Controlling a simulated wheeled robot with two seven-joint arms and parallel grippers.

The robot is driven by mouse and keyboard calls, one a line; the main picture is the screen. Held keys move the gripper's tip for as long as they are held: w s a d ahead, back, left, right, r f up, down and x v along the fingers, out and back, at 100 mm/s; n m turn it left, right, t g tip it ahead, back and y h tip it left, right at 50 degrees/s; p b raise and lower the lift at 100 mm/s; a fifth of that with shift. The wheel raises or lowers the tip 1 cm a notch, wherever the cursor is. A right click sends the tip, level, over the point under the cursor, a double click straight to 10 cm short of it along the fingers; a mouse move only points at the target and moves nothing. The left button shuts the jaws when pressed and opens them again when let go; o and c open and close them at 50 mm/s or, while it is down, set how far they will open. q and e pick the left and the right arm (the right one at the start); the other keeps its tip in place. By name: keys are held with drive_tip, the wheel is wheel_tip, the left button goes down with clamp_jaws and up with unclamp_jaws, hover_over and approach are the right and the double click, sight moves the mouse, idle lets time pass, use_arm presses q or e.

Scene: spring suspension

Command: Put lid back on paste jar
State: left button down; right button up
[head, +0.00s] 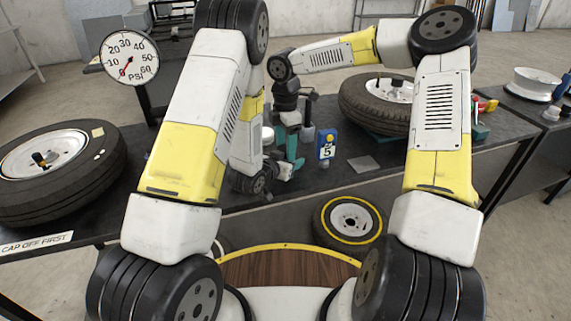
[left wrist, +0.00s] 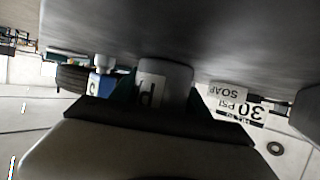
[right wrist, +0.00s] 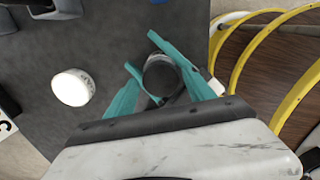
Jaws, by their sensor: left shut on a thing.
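My left gripper (left wrist: 160,98) is shut on a grey cylinder (left wrist: 165,82) with a P-like letter on a pale label, likely the paste jar. In the right wrist view its round dark top (right wrist: 160,76) shows between two teal fingers. My right gripper (head: 291,134) points down over the table; its teal fingers stand apart around the cylinder. I cannot tell if they touch it. A white round pot (right wrist: 72,87) with small, unreadable lettering stands on the table beside the grippers. I cannot make out a separate lid. My left arm hides much of the left gripper in the head view.
A tyre (head: 50,163) lies on the left of the dark table, another tyre (head: 382,100) at the back right.

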drive_tip(key=shift+r, duration=2.3)
drive_tip(key=shift+c, duration=0.3)
drive_tip(key=shift+r+n, duration=0.3)
drive_tip(key=shift+n, duration=0.1)
drive_tip(key=shift+r+n, duration=1.3)
drive_tip(key=shift+r, duration=0.1)
